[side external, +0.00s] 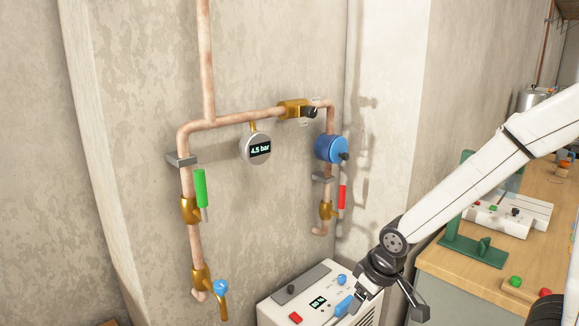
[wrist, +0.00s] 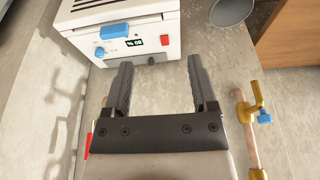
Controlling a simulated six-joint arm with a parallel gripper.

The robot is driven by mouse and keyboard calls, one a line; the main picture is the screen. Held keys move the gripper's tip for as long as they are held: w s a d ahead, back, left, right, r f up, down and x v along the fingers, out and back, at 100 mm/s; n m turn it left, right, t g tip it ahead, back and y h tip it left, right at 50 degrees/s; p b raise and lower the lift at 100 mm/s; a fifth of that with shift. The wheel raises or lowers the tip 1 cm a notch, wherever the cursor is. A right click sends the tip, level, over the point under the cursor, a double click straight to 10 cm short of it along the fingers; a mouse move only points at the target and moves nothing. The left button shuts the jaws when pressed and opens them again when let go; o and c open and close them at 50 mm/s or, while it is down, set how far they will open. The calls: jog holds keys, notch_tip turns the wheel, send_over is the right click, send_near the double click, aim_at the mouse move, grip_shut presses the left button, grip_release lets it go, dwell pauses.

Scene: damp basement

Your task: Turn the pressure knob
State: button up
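The pipe run has a brass fitting (side external: 293,109) with a black knob (side external: 311,113) at its right end, under the top bend. A round blue body (side external: 329,149) with a small black knob (side external: 344,157) sits below it on the right pipe. I cannot tell which of these is the pressure knob. A round gauge (side external: 255,149) reads 4.5 bar. My gripper (side external: 390,305) is low at the right, apart from the pipes, above the white box. In the wrist view my gripper (wrist: 160,65) is open, with nothing between its fingers.
The white box (side external: 296,291) has a display, a red button and blue parts; it also shows in the wrist view (wrist: 150,58). Green (side external: 200,187) and red (side external: 341,196) valve levers and a blue tap handle (side external: 221,287) are on the pipes. A workbench (side external: 480,280) stands right.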

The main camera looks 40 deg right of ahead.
jog(key=w+d+r+m+t, duration=0.2)
jog(key=w+d+r+t, duration=0.15)
jog(key=w+r, duration=0.3)
jog(key=t, duration=1.1)
send_near(314, 113)
jog(key=w, duration=0.2)
jog(key=shift+m, duration=0.4)
jog(key=shift+w, duration=0.1)
jog(key=shift+w+f, duration=0.1)
jog(key=shift+w, duration=3.7)
grip_shut()
